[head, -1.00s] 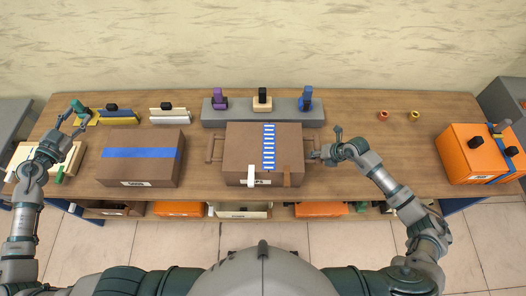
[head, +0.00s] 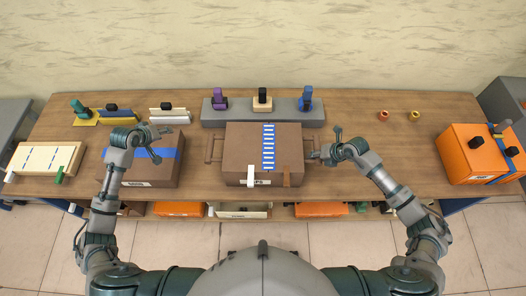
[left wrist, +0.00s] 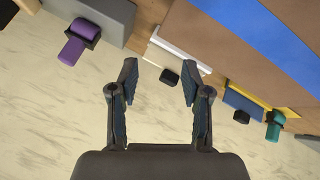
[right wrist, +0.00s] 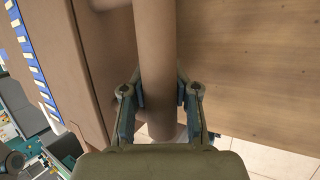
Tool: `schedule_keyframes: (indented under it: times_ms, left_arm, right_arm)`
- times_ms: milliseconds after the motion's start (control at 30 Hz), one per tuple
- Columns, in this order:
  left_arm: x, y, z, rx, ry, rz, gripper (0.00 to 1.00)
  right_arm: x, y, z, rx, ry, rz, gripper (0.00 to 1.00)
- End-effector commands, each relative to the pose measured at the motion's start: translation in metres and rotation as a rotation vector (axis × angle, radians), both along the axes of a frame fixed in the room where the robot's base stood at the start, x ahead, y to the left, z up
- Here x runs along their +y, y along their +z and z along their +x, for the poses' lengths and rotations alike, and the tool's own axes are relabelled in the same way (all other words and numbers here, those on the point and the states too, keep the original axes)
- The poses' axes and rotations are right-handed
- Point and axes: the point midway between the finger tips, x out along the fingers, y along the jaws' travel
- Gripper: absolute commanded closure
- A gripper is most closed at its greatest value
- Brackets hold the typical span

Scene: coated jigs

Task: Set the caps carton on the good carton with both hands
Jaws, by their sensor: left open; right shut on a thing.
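The caps carton (head: 240,150), a brown box with a blue-and-white strip and a bar handle on each side, stands mid-table. Its label is partly legible. My right gripper (head: 318,153) is shut on its right handle, which runs between the fingers in the right wrist view (right wrist: 155,50). The left handle (head: 213,148) is free. The good carton (head: 118,170), brown with a blue tape band, stands to the left with its label facing me. My left gripper (head: 162,143) is open and empty above its right part, partly covering it. The left wrist view shows the spread fingers (left wrist: 158,75).
A grey block (head: 238,118) with several handled tools stands behind the caps carton. Further tools (head: 168,117) lie behind the good carton. A cream box (head: 38,158) is at the far left, an orange carton (head: 465,165) at the right. Table right of the caps carton is mostly clear.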

Motion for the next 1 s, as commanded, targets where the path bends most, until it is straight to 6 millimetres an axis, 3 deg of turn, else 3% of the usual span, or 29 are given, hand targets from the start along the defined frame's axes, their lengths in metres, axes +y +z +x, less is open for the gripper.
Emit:
schedule_keyframes:
  times_ms: [33, 100, 300, 567, 1000]
  left_arm:
    - [-0.024, 0.000, -0.004, 0.043, -0.069, -0.031, 0.52]
    - [-0.054, -0.001, -0.012, 0.101, -0.166, -0.063, 0.52]
    - [-0.108, 0.004, -0.034, 0.204, -0.375, -0.120, 0.52]
    - [-0.127, -0.002, -0.039, 0.233, -0.442, -0.136, 0.52]
    - [-0.157, -0.059, -0.021, 0.232, -0.437, -0.136, 0.52]
  right_arm:
    - [0.000, 0.001, 0.001, -0.002, 0.000, 0.001, 1.00]
    - [0.000, 0.001, 0.001, -0.003, 0.000, 0.001, 1.00]
    - [-0.001, 0.002, 0.001, -0.004, 0.000, -0.001, 1.00]
    - [-0.001, 0.002, 0.001, -0.004, 0.000, -0.001, 1.00]
    - [-0.001, 0.002, 0.001, -0.005, -0.002, -0.001, 1.00]
